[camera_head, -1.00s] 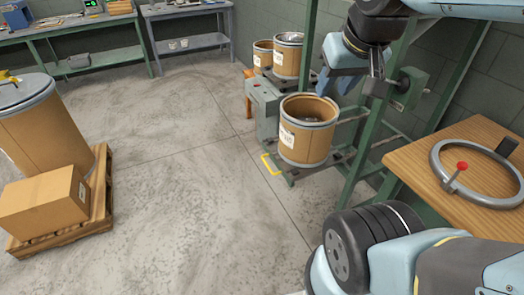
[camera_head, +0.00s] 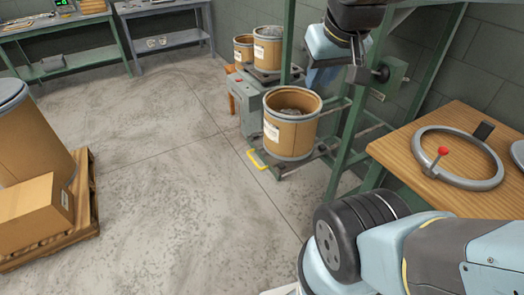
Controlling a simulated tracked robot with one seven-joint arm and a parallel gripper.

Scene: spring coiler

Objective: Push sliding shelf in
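The sliding shelf (camera_head: 284,168) is low on the green rack and sticks out toward the open floor, with a yellow handle (camera_head: 257,159) at its front end. An open brown drum (camera_head: 291,140) with a grey rim and a white label stands upright on it. My gripper (camera_head: 321,84) hangs at the upper right, above and right of the drum in the picture and apart from the shelf and handle. Its fingers are small and partly hidden by my wrist, so their opening is unclear.
More drums (camera_head: 268,48) stand behind on the rack. A wooden-topped table (camera_head: 400,152) with a grey ring (camera_head: 430,163) is at the right. A pallet (camera_head: 82,222) with a drum and a carton (camera_head: 35,212) is at the left. The floor between is clear.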

